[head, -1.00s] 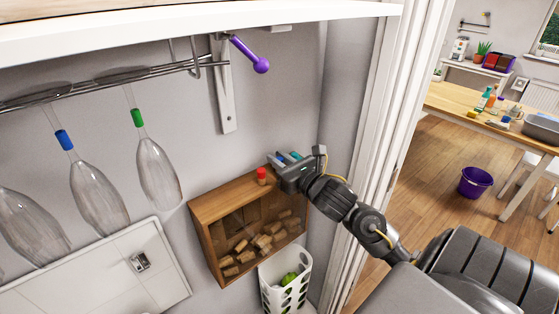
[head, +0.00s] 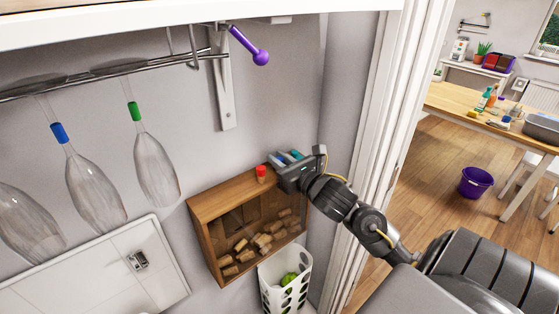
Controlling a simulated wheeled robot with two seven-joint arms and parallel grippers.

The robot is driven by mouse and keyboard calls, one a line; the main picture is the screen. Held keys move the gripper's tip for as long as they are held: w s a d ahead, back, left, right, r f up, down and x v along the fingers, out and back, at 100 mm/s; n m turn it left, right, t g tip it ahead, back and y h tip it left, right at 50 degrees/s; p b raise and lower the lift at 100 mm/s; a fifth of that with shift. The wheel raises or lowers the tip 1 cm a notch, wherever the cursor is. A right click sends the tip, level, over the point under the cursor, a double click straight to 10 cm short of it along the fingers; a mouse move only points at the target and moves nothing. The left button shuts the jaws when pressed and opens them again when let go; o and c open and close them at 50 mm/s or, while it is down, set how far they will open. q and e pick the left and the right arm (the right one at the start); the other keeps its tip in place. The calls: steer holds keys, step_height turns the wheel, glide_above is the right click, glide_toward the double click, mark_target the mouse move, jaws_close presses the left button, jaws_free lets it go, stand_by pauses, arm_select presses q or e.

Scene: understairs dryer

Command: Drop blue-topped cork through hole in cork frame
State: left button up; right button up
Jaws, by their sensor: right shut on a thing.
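The cork frame (head: 204,238) is a wooden box with a clear front, on the wall at lower centre, with several loose corks (head: 264,240) inside. A red-topped cork (head: 261,174) stands on its top edge. My right gripper (head: 284,161) is at the top right of the frame, shut on the blue-topped cork (head: 281,157). Only a little blue shows there, and the gripper hides the cork's body. A teal top (head: 297,155) shows close beside it; I cannot tell whether it touches the gripper. The hole in the frame cannot be made out. My left gripper is not in view.
A white basket (head: 272,282) with something green inside is just below the frame. Glasses with blue and green bands hang from a rail (head: 110,77) at left. A white door frame (head: 375,120) stands right of the gripper.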

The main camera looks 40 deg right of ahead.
steer(key=o, duration=0.7)
steer(key=shift+s, duration=0.1)
steer(key=shift+s+f, duration=0.1)
steer(key=shift+s, duration=0.15)
steer(key=s, duration=0.4)
steer(key=shift+s, duration=0.15)
steer(key=shift+s+a+p, duration=0.1)
steer(key=shift+s+p, duration=2.5)
steer(key=shift+s, duration=0.35)
